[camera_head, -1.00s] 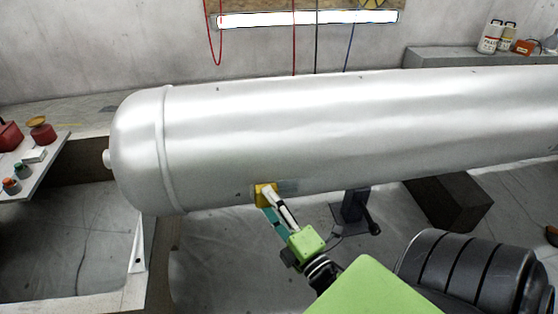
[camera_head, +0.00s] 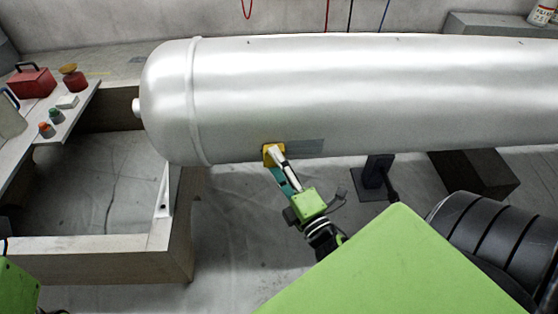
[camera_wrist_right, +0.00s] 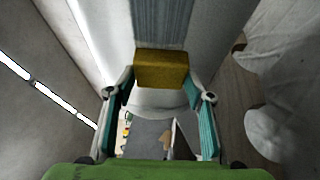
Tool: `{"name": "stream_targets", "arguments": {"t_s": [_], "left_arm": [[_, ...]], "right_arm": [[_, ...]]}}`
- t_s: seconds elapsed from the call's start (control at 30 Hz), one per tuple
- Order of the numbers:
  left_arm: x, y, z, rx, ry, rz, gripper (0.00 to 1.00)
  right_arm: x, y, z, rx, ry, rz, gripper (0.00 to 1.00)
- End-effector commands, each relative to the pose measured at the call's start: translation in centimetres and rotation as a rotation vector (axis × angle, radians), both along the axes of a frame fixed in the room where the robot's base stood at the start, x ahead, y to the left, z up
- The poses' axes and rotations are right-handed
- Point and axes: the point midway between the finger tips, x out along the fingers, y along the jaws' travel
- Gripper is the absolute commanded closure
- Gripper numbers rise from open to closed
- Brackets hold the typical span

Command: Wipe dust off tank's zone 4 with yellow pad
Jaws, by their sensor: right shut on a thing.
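The silver tank (camera_head: 350,85) lies lengthwise across the head view. The yellow pad (camera_head: 272,153) is at the tank's lower front side, near its left end, and appears to touch it. My right gripper (camera_head: 277,160) is shut on the pad. In the right wrist view the pad (camera_wrist_right: 161,69) sits between the two fingertips, against the tank's surface. A grey, streaked dust patch (camera_head: 305,147) lies just right of the pad; it also shows beyond the pad in the wrist view (camera_wrist_right: 160,22). My left gripper is not in view.
A side table (camera_head: 75,108) at the left holds a red box (camera_head: 32,82), a red container (camera_head: 73,80) and small items. A low concrete frame (camera_head: 120,250) stands on the floor at the left. A dark support stand (camera_head: 373,175) is below the tank.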

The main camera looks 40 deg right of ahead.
Motion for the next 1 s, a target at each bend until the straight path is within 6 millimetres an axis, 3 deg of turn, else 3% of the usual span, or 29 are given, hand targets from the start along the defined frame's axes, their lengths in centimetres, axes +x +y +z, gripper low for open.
{"name": "stream_targets", "arguments": {"t_s": [0.13,0.63,1.0], "left_arm": [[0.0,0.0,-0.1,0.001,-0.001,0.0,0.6],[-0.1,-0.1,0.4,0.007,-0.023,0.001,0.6],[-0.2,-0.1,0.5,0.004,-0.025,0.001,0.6]], "right_arm": [[-0.2,0.6,0.4,0.042,-0.02,-0.028,0.69],[-4.5,3.5,-0.5,0.046,-0.014,-0.021,0.69],[-4.9,3.7,-0.6,0.046,-0.014,-0.021,0.69]]}}
